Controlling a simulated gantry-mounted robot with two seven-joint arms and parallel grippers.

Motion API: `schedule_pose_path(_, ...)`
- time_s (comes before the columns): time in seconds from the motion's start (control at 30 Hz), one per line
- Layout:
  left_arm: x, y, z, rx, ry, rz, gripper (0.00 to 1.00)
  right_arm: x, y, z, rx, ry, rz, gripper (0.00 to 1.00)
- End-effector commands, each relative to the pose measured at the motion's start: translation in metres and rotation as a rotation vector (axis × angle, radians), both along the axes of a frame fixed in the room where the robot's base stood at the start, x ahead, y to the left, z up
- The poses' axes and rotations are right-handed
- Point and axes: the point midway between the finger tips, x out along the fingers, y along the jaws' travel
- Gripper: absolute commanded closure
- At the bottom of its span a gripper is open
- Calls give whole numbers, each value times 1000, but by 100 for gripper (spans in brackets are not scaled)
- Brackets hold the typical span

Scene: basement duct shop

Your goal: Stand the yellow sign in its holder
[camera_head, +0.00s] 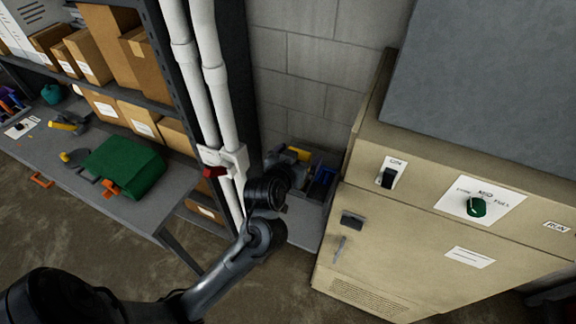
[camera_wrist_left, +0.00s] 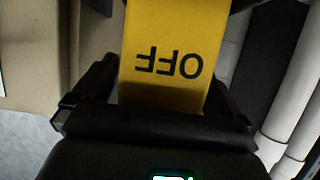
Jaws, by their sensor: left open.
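The yellow sign (camera_wrist_left: 165,30), with OFF in black letters upside down, fills the space between the fingers of my left gripper (camera_wrist_left: 160,85) in the left wrist view. The fingers are apart, one on each side of it, and I see no firm grip. In the head view my left gripper (camera_head: 282,168) is in front of the wall, between the white pipes and the beige cabinet. A yellow patch (camera_head: 299,153) beside it may be the sign. I cannot make out the holder; my arm hides part of that spot. My right gripper is not in view.
The beige cabinet (camera_head: 400,245) with a green knob (camera_head: 476,207) stands close on the right. White pipes (camera_head: 216,90) with a red handle (camera_head: 215,172) run on the left. A workbench (camera_head: 150,212) holds a green case (camera_head: 124,166). Boxes fill the shelves above.

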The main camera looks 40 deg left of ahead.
Motion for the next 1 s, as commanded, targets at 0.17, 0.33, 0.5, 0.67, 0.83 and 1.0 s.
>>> schedule_pose_path(0.17,-24,-9,13,-3,1,-2,0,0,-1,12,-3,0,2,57)
schedule_pose_path(0.33,-52,-19,26,-5,1,-2,0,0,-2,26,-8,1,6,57)
schedule_pose_path(0.5,-77,-28,36,-4,2,-1,0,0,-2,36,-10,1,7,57)
schedule_pose_path(0.67,-92,-34,40,-2,2,-3,0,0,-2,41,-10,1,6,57)
schedule_pose_path(0.83,-100,-47,30,-11,42,-72,0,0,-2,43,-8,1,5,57)
schedule_pose_path(1.0,-118,-81,-15,-46,208,-252,0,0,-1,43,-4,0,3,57)
